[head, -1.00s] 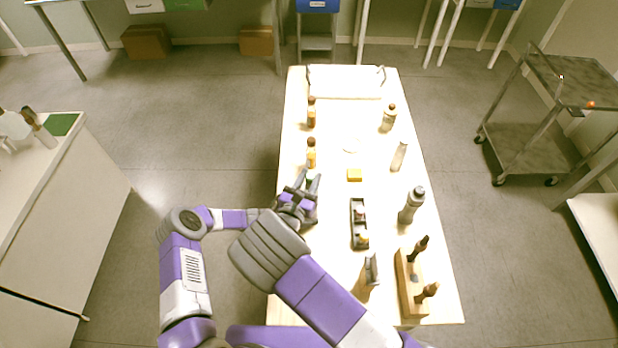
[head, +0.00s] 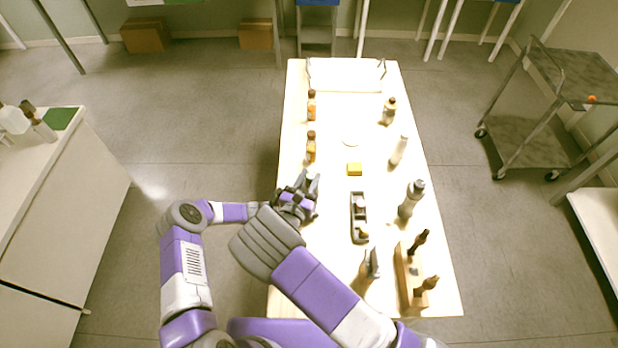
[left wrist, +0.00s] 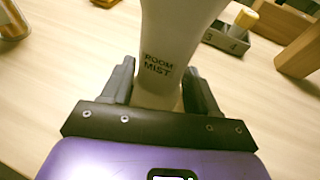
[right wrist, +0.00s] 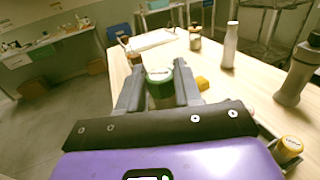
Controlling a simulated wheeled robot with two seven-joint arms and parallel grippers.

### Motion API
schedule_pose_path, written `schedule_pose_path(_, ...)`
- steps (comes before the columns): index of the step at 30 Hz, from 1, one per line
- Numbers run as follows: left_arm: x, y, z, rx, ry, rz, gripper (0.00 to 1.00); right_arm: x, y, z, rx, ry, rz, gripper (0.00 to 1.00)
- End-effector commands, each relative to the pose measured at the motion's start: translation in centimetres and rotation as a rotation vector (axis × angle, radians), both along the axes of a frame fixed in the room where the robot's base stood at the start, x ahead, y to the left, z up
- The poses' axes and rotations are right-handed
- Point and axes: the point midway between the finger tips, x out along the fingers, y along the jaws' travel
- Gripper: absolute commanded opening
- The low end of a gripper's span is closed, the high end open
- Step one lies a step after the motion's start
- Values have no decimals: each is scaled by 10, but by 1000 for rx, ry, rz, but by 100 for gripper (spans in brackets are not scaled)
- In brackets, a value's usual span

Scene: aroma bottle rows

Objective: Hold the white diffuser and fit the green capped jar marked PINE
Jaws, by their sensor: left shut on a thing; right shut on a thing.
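The white diffuser (left wrist: 160,62), its body marked ROOM MIST, stands between the fingers of my left gripper (left wrist: 158,85), which is shut on it. In the head view my left gripper is mostly hidden behind my right arm. My right gripper (head: 306,183) is over the table's left edge, its fingers pointing away from me. In the right wrist view my right gripper (right wrist: 158,90) is shut on the green capped jar (right wrist: 159,76). The cap has a pale top; its writing is too small to read.
A wooden stand (head: 404,285) is at the near right. Amber bottles (head: 311,150) line the left edge. A white tray (head: 345,80) is at the back.

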Motion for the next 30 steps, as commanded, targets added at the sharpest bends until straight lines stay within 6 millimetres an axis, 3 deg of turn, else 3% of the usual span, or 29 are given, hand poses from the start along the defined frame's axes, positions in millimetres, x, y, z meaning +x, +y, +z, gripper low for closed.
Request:
schedule_pose_path(7,0,0,-1,2,1,0,43,0,0,0,0,0,0,5)
schedule_pose_path(8,0,0,-1,2,1,0,43,0,0,0,0,0,0,39)
schedule_pose_path(13,0,0,-1,2,1,0,43,0,0,0,0,0,0,64)
schedule_pose_path(30,0,0,-1,2,1,0,43,0,0,0,0,0,0,64)
